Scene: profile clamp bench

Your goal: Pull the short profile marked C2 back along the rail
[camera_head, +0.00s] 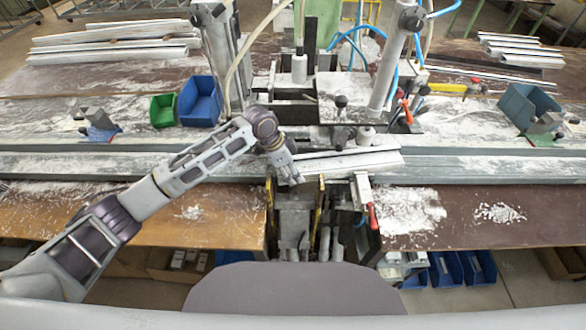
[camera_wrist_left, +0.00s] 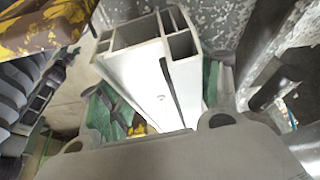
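Short pale profiles lie side by side on the rail at mid-bench; the near one (camera_head: 350,161) ends beside my left gripper (camera_head: 288,172). No C2 mark is legible, so I cannot tell which profile bears it. In the left wrist view, a white profile (camera_wrist_left: 152,75) with a hollow, chambered end and a dark slot lies between the green-padded fingers of my left gripper (camera_wrist_left: 160,105). The right-hand pad lies close against its side. Contact on the other side is unclear. My right gripper is not in view.
A long grey rail (camera_head: 480,171) crosses the bench. A red-handled clamp (camera_head: 368,205) stands right of my gripper, and a clamp machine (camera_head: 300,75) rises behind. Green (camera_head: 163,110) and blue (camera_head: 200,100) bins stand at the left. Brown bench top (camera_head: 215,215) at front left is mostly clear.

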